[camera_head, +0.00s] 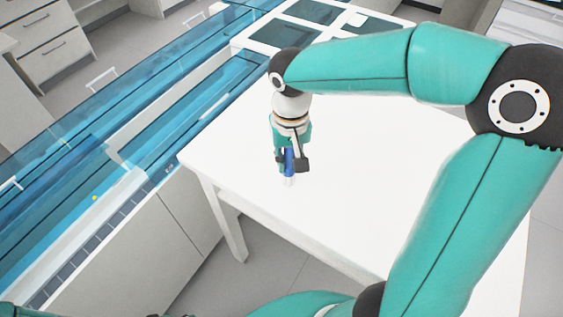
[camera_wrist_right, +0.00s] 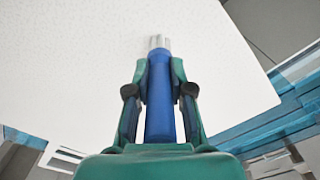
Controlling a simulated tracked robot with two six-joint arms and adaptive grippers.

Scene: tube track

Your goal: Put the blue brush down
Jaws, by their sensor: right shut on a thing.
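The blue brush (camera_head: 289,161) is upright between the fingers of my right gripper (camera_head: 291,162), over the white table (camera_head: 370,190) near its left edge. In the right wrist view the blue brush (camera_wrist_right: 159,100) runs along the middle between both fingers of my right gripper (camera_wrist_right: 159,92), with its pale tip pointing at the white table top (camera_wrist_right: 70,70). The right gripper is shut on the brush handle. I cannot tell whether the tip touches the table. My left gripper is not in view; a teal arm part shows at the bottom of the head view.
A blue transparent covered track (camera_head: 130,120) runs along the left of the table, over pale cabinets (camera_head: 150,220). A white tray with dark openings (camera_head: 300,22) lies at the table's far end. The table's middle is clear. Drawers (camera_head: 45,45) stand at the far left.

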